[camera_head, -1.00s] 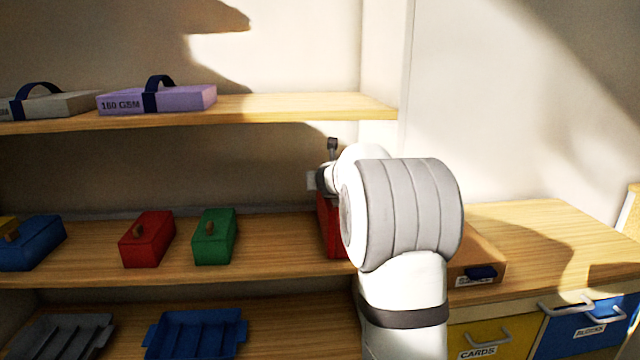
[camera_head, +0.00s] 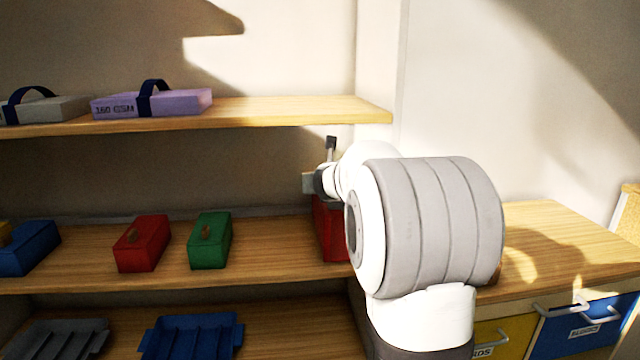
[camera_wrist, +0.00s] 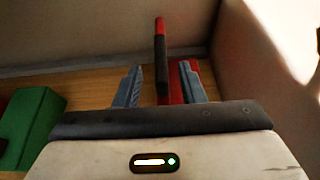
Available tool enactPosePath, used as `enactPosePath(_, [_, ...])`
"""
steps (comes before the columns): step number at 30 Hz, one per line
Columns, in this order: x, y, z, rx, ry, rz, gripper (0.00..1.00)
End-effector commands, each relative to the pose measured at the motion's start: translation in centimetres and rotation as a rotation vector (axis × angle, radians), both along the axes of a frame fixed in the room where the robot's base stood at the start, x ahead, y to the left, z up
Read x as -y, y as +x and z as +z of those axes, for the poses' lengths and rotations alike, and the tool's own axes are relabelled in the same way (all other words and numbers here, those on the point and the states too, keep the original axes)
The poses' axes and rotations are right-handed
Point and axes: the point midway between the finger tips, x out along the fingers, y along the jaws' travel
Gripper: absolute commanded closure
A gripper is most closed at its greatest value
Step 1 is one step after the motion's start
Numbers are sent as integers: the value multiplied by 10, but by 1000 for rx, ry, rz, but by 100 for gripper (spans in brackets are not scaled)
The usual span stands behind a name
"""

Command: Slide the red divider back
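My gripper (camera_wrist: 161,70) is open, with one finger on each side and a visible gap to the left finger. The right finger is close to a second red part; contact there cannot be told. In the head view my gripper (camera_head: 314,184) is at the divider's top, its fingers largely hidden.
A green box (camera_head: 209,240), a red box (camera_head: 142,244) and a blue box (camera_head: 28,248) sit left on the middle shelf (camera_head: 270,255). The upper shelf (camera_head: 300,108) is overhead. A wall stands close on the right. Blue (camera_head: 192,337) and grey trays lie below.

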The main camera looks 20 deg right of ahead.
Motion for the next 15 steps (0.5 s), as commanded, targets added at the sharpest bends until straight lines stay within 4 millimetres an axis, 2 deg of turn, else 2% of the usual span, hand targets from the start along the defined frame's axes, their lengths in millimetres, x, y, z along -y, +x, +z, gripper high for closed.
enactPosePath(5, [-4,-15,7,0,0,0,64])
enactPosePath(15, [-6,-17,7,0,-1,1,64])
